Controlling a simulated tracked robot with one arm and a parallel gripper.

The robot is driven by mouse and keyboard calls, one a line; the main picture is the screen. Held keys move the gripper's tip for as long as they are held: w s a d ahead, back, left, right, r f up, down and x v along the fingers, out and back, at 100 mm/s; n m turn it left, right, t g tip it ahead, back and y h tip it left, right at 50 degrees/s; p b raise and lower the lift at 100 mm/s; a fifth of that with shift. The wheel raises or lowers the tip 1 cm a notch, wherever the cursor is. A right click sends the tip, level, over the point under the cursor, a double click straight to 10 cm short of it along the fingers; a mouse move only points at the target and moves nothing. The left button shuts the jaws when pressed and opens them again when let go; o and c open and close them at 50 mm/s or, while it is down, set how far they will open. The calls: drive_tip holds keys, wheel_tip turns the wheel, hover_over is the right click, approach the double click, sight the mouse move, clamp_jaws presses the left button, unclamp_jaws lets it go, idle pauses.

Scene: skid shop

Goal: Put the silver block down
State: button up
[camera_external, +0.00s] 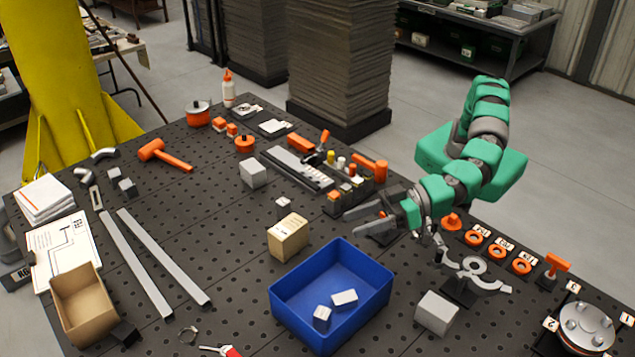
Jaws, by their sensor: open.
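Several silver-grey blocks are in view, and I cannot tell which one the task means. One silver block (253,173) stands on the dark perforated table (200,235) left of my gripper. Another silver block (437,313) stands right of the blue bin (365,303). Two small silver blocks (344,299) (322,317) lie inside the bin. My gripper (352,224) is open and empty, its fingers pointing left above the table, behind the bin. No block shows between the fingers.
A cardboard box (288,236) stands close to the gripper's left. An orange-handled clamp fixture (305,165) lies behind it. Two long metal bars (150,260), an orange mallet (163,154) and an open brown box (84,305) occupy the left. Orange rings (498,251) line the right.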

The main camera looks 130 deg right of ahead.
wheel_tip(320, 180, up, 22)
drive_tip(key=s+d+n+t+y, duration=0.2)
drive_tip(key=s+t+y, duration=0.1)
drive_tip(key=t+y, duration=0.15)
drive_tip(key=s+d+r+n+t+y, duration=0.1)
drive_tip(key=s+r+n+y, duration=0.4)
drive_tip(key=s+r, duration=0.55)
drive_tip(key=s+d+g, duration=0.1)
drive_tip(key=s+d, duration=0.3)
drive_tip(key=s, duration=0.3)
drive_tip(key=s+d+r+n+g+h, duration=0.1)
drive_tip(key=s+d, duration=0.3)
drive_tip(key=s, duration=0.4)
drive_tip(key=s+d+g+h, duration=0.1)
drive_tip(key=s+d+g, duration=0.1)
drive_tip(key=s+d, duration=0.3)
drive_tip(key=s, duration=0.3)
drive_tip(key=shift+r+n, duration=0.15)
drive_tip(key=shift+n, duration=0.25)
wheel_tip(320, 180, down, 36)
drive_tip(key=b, duration=3.5)
drive_tip(key=shift+r+b, duration=0.25)
drive_tip(key=shift+b, duration=0.05)
